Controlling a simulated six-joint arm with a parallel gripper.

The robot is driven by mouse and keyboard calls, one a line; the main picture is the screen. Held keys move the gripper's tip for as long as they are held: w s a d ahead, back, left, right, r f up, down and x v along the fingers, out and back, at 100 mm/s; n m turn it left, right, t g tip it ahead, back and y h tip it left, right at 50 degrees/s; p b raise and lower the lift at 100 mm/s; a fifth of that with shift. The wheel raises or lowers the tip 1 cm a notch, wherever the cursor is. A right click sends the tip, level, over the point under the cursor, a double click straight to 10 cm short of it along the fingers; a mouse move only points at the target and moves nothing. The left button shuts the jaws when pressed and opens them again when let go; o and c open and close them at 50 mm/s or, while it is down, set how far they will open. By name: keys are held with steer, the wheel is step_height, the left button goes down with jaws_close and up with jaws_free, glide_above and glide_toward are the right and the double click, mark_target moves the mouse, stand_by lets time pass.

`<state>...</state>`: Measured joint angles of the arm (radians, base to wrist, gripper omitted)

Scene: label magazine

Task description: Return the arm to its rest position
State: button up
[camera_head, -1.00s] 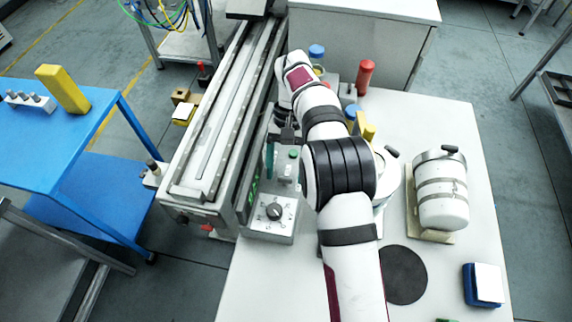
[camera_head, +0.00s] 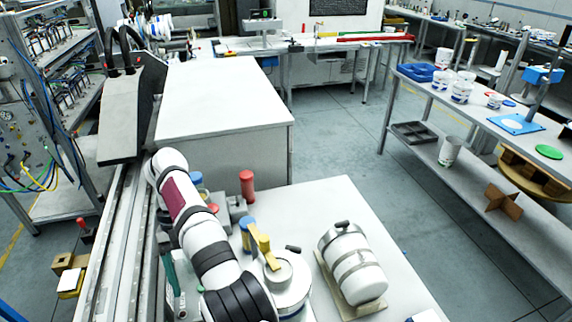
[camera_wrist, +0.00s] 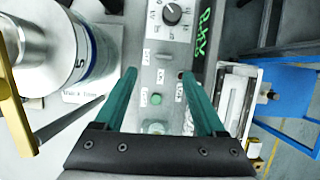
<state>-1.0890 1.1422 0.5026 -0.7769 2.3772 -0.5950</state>
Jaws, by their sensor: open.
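My gripper (camera_wrist: 158,74) shows in the wrist view with two teal fingers spread apart and nothing between them. It is above a grey control panel (camera_wrist: 140,125) with a black knob (camera_wrist: 172,12) and a green button (camera_wrist: 155,98). The height over the panel is hard to tell. In the head view my white arm reaches from the bottom edge up and to the left over the worktable (camera_head: 345,205). My arm hides most of the gripper there; a teal strip shows left of the arm.
A canister with a yellow handle (camera_head: 264,246) stands right of my arm; a strapped white tank (camera_head: 352,262) lies beyond it. A red-topped piece (camera_head: 246,186) and small blue-capped containers stand behind. The conveyor rail (camera_head: 113,255) runs along the left. The table's far right is fairly clear.

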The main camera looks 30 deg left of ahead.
steer(key=w+d+r, duration=0.2)
steer(key=d+r, duration=0.1)
steer(key=d, duration=0.2)
steer(key=w+d+r+m+y, duration=0.1)
steer(key=w+d+r, duration=0.2)
steer(key=d+r, duration=0.1)
steer(key=w+d+r+m+y, duration=0.1)
steer(key=w+d+r, duration=0.1)
steer(key=d, duration=0.4)
steer(key=shift+w+d+r, duration=0.25)
steer(key=shift+w+r, duration=0.1)
steer(key=shift+r, duration=0.3)
steer(key=s+d+m+t+y, duration=0.1)
steer(key=s+d+m, duration=0.3)
steer(key=d, duration=0.6)
steer(key=s+d+m+t+y, duration=0.15)
steer(key=s+d+m, duration=0.3)
steer(key=d, duration=0.65)
steer(key=s+d+f+m, duration=0.4)
steer(key=s, duration=0.2)
steer(key=shift+s+d, duration=0.15)
steer(key=shift+s, duration=0.15)
steer(key=shift+f+t+y, duration=0.1)
steer(key=shift+t+y, duration=0.15)
